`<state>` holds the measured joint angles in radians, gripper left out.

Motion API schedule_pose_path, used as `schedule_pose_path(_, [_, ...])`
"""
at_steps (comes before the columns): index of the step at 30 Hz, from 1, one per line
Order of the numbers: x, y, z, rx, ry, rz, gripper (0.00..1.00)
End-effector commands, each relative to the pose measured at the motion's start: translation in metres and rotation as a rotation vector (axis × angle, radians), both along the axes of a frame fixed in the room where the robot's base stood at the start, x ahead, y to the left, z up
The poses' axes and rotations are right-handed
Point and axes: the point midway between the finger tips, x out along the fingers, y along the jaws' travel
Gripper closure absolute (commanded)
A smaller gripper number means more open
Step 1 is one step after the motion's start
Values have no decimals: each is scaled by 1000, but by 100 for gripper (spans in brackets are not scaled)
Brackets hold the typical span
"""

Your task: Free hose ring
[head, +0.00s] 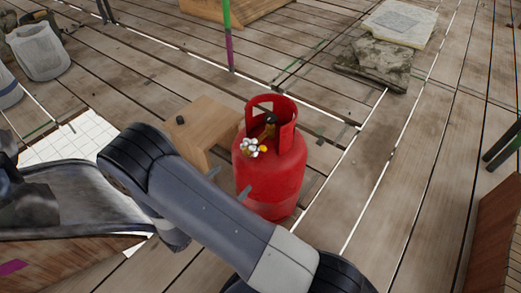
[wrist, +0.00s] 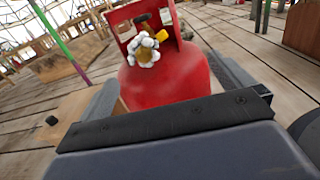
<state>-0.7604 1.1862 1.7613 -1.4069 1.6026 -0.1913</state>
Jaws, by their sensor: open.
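A red gas cylinder (head: 270,178) stands upright on the plank floor; it also fills the middle of the wrist view (wrist: 165,85). Inside its collar is a brass-yellow valve (head: 268,133) with a dark top. A white, lobed knob or fitting (head: 250,147) sits at the valve's front; it is clear in the wrist view too (wrist: 146,49). I cannot make out a separate hose ring. My gripper (head: 229,181) is open and empty, its two fingers spread near the cylinder's left front side. In the wrist view my gripper (wrist: 170,88) points at the cylinder's body, below the white fitting.
A wooden box (head: 205,125) with a small black piece (head: 180,120) on top stands close left of the cylinder. A green and purple pole (head: 228,35) rises behind. Stone slabs (head: 385,55) lie at the back right. The floor right of the cylinder is mostly clear.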

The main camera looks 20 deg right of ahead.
Motion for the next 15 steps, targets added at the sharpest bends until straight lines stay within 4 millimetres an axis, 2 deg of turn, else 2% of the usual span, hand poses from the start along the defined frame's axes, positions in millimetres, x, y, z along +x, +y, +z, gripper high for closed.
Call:
schedule_pose_path(1, [-5, 8, 0, 1, -1, 4, 0])
schedule_pose_path(6, [-17, 26, 0, 1, -1, 2, 0])
schedule_pose_path(15, [-24, 35, 0, 0, 0, -1, 0])
